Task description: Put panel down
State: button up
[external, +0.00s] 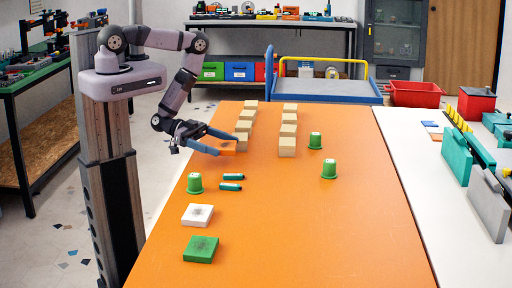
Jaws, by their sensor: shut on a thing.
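My gripper (228,146) reaches over the left edge of the orange table (290,225), its blue fingers shut on an orange panel (229,148). The panel is close to the near end of the left row of wooden blocks (242,141). I cannot tell whether it touches the table or hangs just above it, and the fingers hide part of it.
A second row of wooden blocks (287,147) stands to the right. Green cups (195,183) stand left and right (329,169), with another (315,140) behind. Two teal cylinders (231,187) lie left of centre. The table's front right is clear. A white counter (445,215) adjoins on the right.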

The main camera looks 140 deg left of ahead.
aim_at(220, 163)
jog(key=shift+f+b, duration=2)
jog(key=shift+f, duration=0.3)
jog(key=shift+f, duration=0.2)
jog(key=o, duration=0.9)
jog(key=shift+r, duration=0.1)
jog(key=shift+o, duration=0.2)
jog(key=shift+r+p+v, duration=0.15)
jog(key=shift+p+v, duration=0.2)
jog(key=shift+v, duration=0.95)
jog(key=shift+r+p+v, duration=0.1)
jog(key=shift+p+v, duration=0.25)
jog(key=shift+v, duration=1.95)
jog(key=shift+a, duration=0.1)
jog(key=c, duration=0.6)
